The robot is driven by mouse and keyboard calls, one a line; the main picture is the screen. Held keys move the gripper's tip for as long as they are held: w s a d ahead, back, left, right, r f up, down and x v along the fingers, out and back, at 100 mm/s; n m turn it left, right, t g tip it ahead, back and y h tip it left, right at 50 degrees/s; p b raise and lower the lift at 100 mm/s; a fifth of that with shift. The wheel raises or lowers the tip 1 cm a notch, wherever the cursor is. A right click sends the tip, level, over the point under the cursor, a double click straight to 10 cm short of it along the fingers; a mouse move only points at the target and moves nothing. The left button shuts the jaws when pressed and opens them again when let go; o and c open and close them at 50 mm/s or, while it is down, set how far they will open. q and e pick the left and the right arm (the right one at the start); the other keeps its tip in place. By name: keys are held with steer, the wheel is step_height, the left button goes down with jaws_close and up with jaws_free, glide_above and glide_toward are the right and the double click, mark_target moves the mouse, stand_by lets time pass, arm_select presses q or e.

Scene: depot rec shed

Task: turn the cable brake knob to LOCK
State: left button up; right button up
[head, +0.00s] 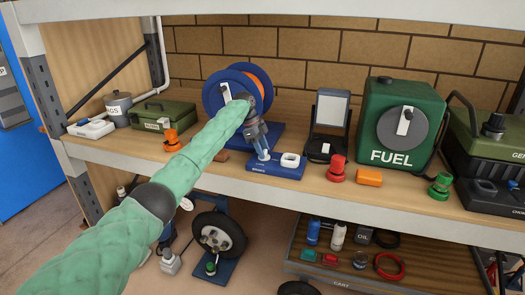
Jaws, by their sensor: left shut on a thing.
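The cable brake is a low blue block (288,171) on the wooden shelf, with small white lettering on its front that I can hardly read. A white ring-shaped part (290,160) sits on its right side. My left gripper (263,154) points down at the block's left side and is shut on a part there, apparently the brake knob. The gripper hides most of that part, so its pointer and the LOCK mark cannot be made out. A blue reel with orange cable (209,94) stands behind, partly covered by my left arm. My right gripper is not in view.
A dark stand with a pale panel (333,108), a green FUEL can (376,104), a red knob-like piece (336,168) and an orange block (369,177) stand to the right. An orange piece (171,140) and a green box (163,114) are left. The upper shelf (300,9) hangs overhead.

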arm_select(q)
steer(key=shift+r, duration=0.1)
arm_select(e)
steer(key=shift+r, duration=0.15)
arm_select(q)
steer(key=o, duration=1)
steer(key=shift+w+a+r, duration=0.1)
steer(key=shift+a+r, duration=0.05)
steer(key=shift+r, duration=0.2)
steer(key=b+v, duration=0.2)
steer(key=v, duration=0.4)
steer(key=shift+a+r, duration=0.15)
steer(key=shift+r, duration=0.25)
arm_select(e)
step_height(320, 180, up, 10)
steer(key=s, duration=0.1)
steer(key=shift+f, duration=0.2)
arm_select(q)
steer(key=shift+w, duration=0.1)
